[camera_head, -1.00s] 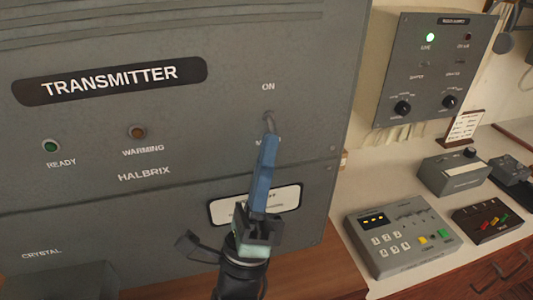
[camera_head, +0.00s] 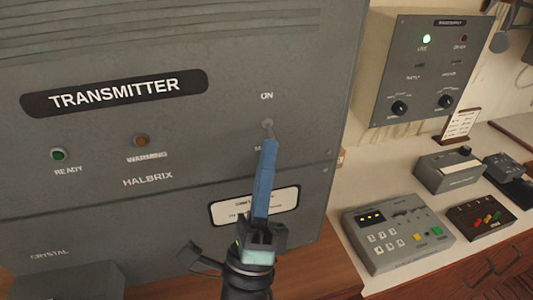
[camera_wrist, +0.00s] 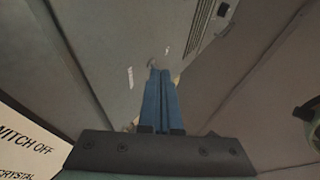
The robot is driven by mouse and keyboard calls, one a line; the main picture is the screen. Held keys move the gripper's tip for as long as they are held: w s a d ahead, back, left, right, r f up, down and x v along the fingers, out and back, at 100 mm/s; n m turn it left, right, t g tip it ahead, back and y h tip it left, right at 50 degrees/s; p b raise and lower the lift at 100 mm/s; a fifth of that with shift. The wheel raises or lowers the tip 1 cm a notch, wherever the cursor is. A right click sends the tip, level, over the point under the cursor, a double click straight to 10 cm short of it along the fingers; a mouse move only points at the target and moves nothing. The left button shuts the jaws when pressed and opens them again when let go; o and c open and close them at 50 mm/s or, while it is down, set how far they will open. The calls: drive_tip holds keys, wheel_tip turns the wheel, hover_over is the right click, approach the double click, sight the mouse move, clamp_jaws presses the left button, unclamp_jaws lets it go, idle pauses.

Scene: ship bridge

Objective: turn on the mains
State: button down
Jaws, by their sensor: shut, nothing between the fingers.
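The mains switch (camera_head: 267,125) is a small toggle on the grey transmitter panel (camera_head: 200,130), under the word ON. A label starting with M below it is mostly hidden by my gripper. My gripper (camera_head: 270,143) has long blue fingers, shut and empty, with the tips right at or just below the toggle. I cannot tell whether they touch it. In the wrist view the shut fingers (camera_wrist: 158,72) point at the panel, with the small toggle (camera_wrist: 151,63) just past the tips.
The READY lamp (camera_head: 58,154) is dull green and the WARMING lamp (camera_head: 141,140) dull amber. A white notice plate (camera_head: 285,200) sits behind my gripper. On the right are a desk with a keypad unit (camera_head: 400,235) and a wall box (camera_head: 425,70) with a lit green lamp.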

drive_tip(key=n+g+y+p, duration=0.1)
drive_tip(key=p, duration=0.1)
drive_tip(key=r+n+g+y+p, duration=0.1)
drive_tip(key=n+y+p, duration=0.1)
drive_tip(key=s+n+g+y+p, duration=0.1)
drive_tip(key=p, duration=0.1)
drive_tip(key=shift+d+r+y, duration=0.1)
drive_tip(key=shift+r+y, duration=0.2)
drive_tip(key=shift+r, duration=0.1)
drive_tip(key=shift+f, duration=0.1)
